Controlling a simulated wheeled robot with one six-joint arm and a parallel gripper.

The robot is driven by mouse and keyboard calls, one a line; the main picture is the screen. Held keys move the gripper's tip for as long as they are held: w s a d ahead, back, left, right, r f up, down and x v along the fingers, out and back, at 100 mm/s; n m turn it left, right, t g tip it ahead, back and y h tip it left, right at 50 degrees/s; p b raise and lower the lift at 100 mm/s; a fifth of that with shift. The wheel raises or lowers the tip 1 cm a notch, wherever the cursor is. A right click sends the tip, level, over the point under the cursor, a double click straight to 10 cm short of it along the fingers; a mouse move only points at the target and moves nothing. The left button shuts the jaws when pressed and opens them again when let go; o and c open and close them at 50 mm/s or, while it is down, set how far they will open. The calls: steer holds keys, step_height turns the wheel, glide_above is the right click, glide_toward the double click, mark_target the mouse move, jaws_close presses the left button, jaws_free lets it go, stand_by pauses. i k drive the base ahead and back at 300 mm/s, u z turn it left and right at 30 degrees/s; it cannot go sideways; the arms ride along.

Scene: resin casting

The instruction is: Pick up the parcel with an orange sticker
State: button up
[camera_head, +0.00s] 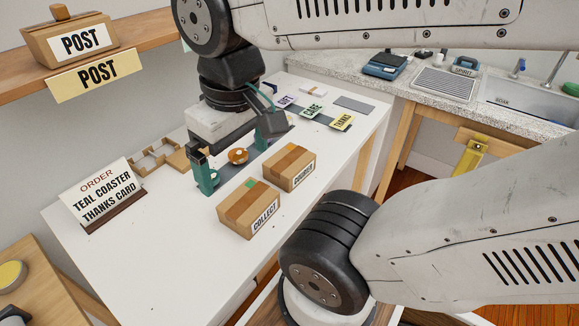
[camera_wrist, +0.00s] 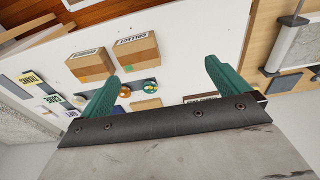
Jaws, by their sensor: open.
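The parcel with an orange sticker (camera_head: 290,170) is a brown box labelled COURIER, standing on the white table. It also shows in the wrist view (camera_wrist: 91,66), left of the fingers. A second parcel (camera_head: 248,211), labelled COLLECT with a green sticker, stands beside it, nearer the front left; it also shows in the wrist view (camera_wrist: 136,49). My gripper (camera_head: 238,156) has two teal fingers spread wide, with nothing held between them. It is over the table, left of the COURIER parcel in the head view, apart from both parcels.
A round orange-brown coaster (camera_head: 238,156) lies behind the parcels. An order sign (camera_head: 103,194) and a cardboard tray (camera_head: 160,158) stand at the left. Several small cards, one reading THANKS (camera_head: 342,122), lie at the back. The front left of the table (camera_head: 150,250) is clear.

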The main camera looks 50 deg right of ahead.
mark_target(288, 166)
steer(key=k, duration=1.15)
steer(key=z, duration=0.75)
steer(key=i, duration=0.9)
steer(key=u, duration=0.15)
